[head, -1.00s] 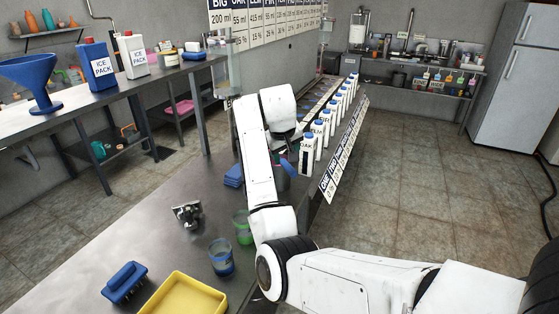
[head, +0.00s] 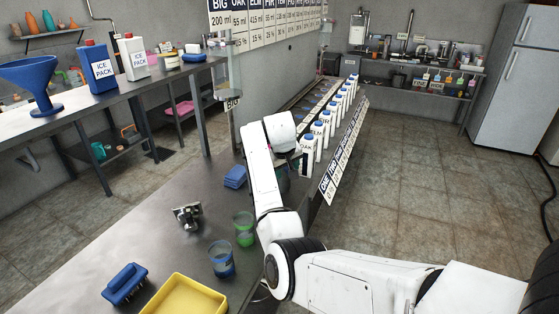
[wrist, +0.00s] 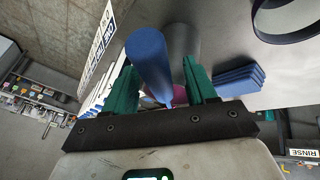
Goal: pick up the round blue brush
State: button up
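In the wrist view, the round blue brush (wrist: 149,52) shows as a thick, smooth blue cylinder that narrows to a thin tip between my gripper's green fingers. My gripper (wrist: 160,85) is open, with its fingers on either side of the brush. The brush appears closer to the left finger, and a gap shows toward the right one. I cannot tell whether either finger touches it. In the head view, my white arm hides the fingers and most of what is between them. A rectangular blue scrubbing brush (head: 125,284) lies at the lower left of the table.
Blue folded cloths (head: 235,177) lie beside my gripper. A green glass (head: 244,229), a blue glass (head: 221,259), a metal clamp-like item (head: 187,215) and a yellow tray (head: 190,296) stand nearer. White bottles (head: 308,155) line the right edge. The table's left middle is clear.

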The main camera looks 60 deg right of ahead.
grip_shut()
dwell(0.3)
jog(key=shift+r, duration=0.2)
